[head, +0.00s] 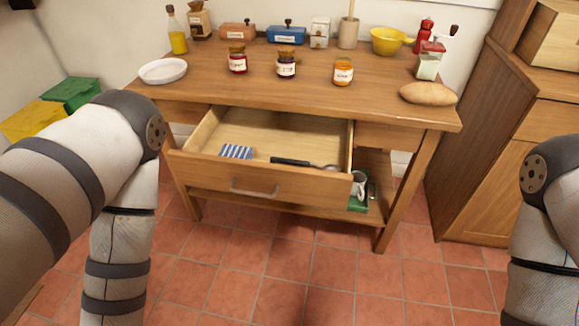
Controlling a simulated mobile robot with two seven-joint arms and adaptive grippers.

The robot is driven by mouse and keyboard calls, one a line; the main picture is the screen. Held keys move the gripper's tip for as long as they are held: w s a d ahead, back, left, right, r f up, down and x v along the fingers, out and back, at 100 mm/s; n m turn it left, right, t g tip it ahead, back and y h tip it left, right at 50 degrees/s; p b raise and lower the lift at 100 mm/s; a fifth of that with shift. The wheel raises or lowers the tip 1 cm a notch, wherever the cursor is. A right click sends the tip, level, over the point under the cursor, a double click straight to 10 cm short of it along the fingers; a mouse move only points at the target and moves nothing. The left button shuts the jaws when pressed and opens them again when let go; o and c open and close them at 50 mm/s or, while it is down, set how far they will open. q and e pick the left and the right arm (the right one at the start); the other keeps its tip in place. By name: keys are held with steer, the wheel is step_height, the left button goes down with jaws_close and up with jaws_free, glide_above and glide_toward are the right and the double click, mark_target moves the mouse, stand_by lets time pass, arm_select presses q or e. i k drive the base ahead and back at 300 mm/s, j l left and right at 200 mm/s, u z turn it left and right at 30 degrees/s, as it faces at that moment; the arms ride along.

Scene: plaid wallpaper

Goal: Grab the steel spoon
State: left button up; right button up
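A spoon (300,163) with a black handle and a grey metal bowl end lies in the open drawer (210,172) of the wooden table. Its handle is to the left and its bowl end is to the right, close to the drawer's front wall. A blue and white striped item (236,152) lies to its left in the same drawer. My two arms show at the left and right sides of the head view, bent downwards. Both grippers are out of the picture, so their state is hidden.
The wooden table (210,84) carries several jars, a white plate (163,71), bread (428,93) and a yellow bowl (388,41) above the drawer. A wooden cabinet (500,130) stands right. Tiled floor in front is clear.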

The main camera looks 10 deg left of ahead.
mark_target(331, 168)
steer(key=i+j+z, duration=0.4)
steer(key=j+z, duration=0.15)
steer(key=i+j+z, duration=0.15)
steer(key=j+z, duration=0.15)
